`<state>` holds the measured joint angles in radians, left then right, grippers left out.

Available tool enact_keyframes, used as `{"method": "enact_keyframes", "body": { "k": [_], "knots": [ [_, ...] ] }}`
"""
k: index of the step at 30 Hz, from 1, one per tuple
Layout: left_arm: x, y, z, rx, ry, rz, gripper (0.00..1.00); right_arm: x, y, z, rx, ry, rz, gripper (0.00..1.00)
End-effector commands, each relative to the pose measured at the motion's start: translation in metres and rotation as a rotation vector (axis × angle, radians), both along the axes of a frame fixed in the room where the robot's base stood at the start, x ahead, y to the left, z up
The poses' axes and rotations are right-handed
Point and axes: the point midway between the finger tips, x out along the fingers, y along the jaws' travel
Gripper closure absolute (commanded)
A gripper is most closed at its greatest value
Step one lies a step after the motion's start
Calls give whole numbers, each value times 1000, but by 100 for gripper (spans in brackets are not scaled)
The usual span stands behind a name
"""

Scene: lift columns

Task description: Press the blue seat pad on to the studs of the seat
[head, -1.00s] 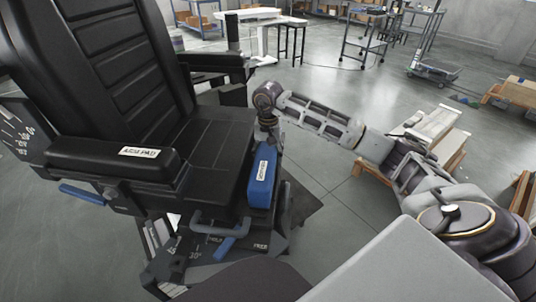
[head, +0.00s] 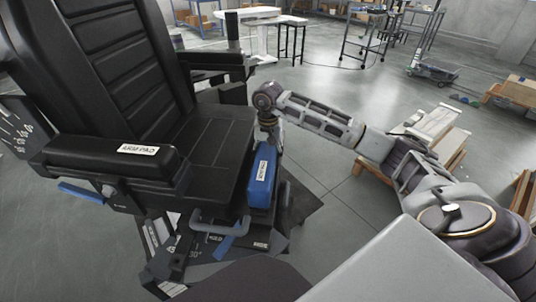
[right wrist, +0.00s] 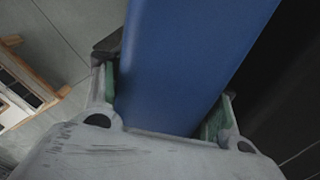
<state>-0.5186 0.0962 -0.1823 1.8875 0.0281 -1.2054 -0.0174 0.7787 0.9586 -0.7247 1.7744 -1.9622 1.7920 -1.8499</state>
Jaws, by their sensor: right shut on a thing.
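The blue seat pad (head: 262,182), with a white label, is at the right-hand edge of the black seat (head: 217,148) in the head view. I cannot tell whether it touches the seat. My right gripper (head: 269,137) is at the pad's far end, partly hidden by it. In the right wrist view the blue pad (right wrist: 195,50) runs between the two fingers of the right gripper (right wrist: 165,100), which is shut on it. The studs are not visible. My left gripper is not in view.
The near black armrest (head: 110,158) and its blue lever (head: 82,193) stand left of the seat. Wooden pallets (head: 447,163) lie at the right. Open floor lies beyond my right arm.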

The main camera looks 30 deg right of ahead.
Motion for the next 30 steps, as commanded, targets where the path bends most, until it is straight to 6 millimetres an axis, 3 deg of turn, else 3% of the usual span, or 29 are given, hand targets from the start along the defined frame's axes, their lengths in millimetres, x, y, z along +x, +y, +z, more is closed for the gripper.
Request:
{"method": "enact_keyframes", "body": {
  "k": [30],
  "knots": [
    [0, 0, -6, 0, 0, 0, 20, 0, 0, -7, -1, -2, 0, 84]
  ]
}}
